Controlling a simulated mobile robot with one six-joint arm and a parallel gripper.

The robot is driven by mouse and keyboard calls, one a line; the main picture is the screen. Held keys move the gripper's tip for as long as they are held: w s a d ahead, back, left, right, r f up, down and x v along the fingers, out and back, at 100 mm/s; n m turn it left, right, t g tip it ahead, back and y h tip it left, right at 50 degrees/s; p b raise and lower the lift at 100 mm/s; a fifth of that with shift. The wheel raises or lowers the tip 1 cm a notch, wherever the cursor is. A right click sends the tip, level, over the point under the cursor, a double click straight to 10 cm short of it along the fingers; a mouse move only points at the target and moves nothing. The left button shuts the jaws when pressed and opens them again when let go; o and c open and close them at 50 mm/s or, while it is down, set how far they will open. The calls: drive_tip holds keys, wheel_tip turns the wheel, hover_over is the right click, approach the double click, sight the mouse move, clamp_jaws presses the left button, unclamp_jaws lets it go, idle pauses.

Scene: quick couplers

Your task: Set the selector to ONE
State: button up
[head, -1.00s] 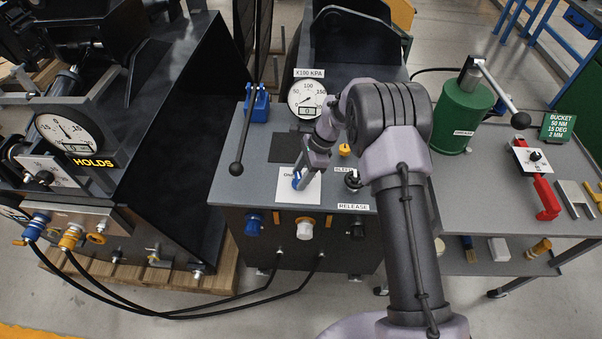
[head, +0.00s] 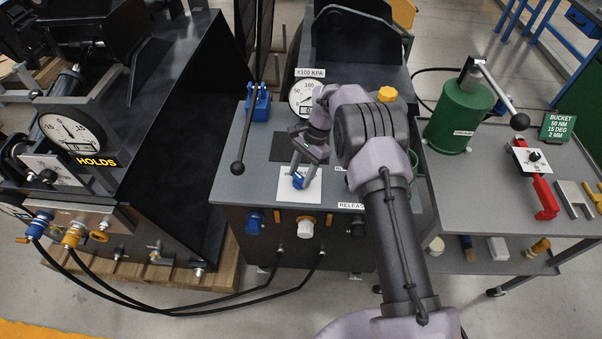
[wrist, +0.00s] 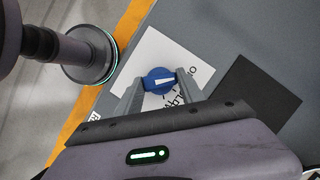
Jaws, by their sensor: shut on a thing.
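The lettering is slanted and partly covered by a finger, so I cannot read which position the mark meets. My gripper (wrist: 158,86) is shut on the knob, one grey finger on each side. In the head view my gripper (head: 304,180) reaches down to the plate, with a little of the blue knob (head: 298,181) showing between the fingers.
A black-knobbed lever (head: 237,167) stands left of the plate, and a pressure gauge (head: 305,97) behind it. A dark square pad (head: 287,146) lies just behind the plate. A green cylinder pump (head: 459,120) is on the right bench. Hoses hang below the front panel.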

idle(0.3)
drive_tip(key=o, duration=1.4)
drive_tip(key=shift+c, duration=0.2)
drive_tip(key=p+v, duration=0.5)
drive_tip(key=v, duration=1.2)
drive_tip(key=shift+r, duration=0.3)
